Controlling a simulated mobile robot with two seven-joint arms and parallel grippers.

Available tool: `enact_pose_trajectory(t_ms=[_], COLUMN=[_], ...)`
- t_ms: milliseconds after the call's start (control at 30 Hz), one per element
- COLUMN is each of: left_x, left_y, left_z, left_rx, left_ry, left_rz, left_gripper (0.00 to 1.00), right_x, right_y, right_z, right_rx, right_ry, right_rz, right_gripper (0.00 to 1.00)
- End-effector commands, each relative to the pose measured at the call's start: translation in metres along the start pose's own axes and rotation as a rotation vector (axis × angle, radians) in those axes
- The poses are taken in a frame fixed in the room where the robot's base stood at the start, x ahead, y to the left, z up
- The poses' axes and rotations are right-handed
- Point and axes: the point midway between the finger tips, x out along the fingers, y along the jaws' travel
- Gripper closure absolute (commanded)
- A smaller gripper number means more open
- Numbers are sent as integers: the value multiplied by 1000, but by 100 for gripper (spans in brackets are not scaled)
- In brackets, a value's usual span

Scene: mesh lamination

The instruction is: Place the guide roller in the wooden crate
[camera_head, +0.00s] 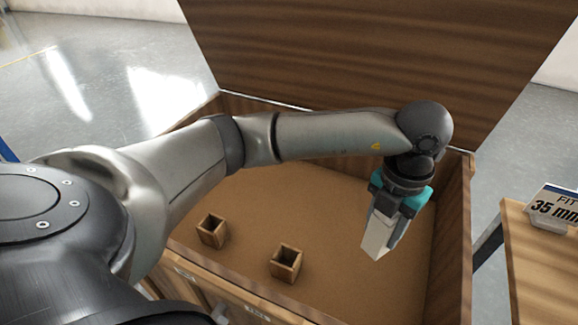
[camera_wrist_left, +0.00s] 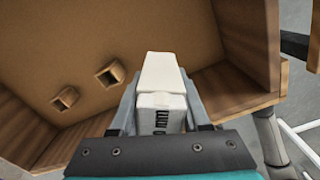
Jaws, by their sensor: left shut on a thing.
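The wooden crate (camera_head: 457,235) stands open in front of me, with its lid (camera_head: 390,50) raised at the back. My left gripper (camera_head: 384,236) points down inside the crate's opening, toward its right side. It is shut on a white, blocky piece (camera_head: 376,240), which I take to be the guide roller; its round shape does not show. In the left wrist view the piece (camera_wrist_left: 163,72) sits between the two grey fingers of the gripper (camera_wrist_left: 162,100), with the crate floor (camera_wrist_left: 130,30) beyond. Whether it touches the floor I cannot tell. My right gripper is out of view.
Two small square wooden sockets, one on the left (camera_head: 212,231) and one nearer the middle (camera_head: 286,263), stand on the crate floor near the front wall. The floor around the gripper looks bare.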

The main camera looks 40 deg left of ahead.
Motion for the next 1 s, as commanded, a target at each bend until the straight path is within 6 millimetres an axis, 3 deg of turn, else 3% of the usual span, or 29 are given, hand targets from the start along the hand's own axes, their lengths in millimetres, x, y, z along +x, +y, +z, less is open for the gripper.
enact_pose_trajectory(t_ms=[200, 467, 1000], left_x=[2, 11, 102], left_y=[-2, -2, -2], left_z=[4, 3, 2], left_rx=[-134, -144, -141], left_ry=[0, 3, 5], left_rz=[-3, -3, -3], left_gripper=[100, 100, 100], right_x=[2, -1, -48], right_y=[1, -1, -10], right_z=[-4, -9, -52], right_rx=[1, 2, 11], right_ry=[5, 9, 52], right_rz=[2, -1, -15], right_gripper=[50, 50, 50])
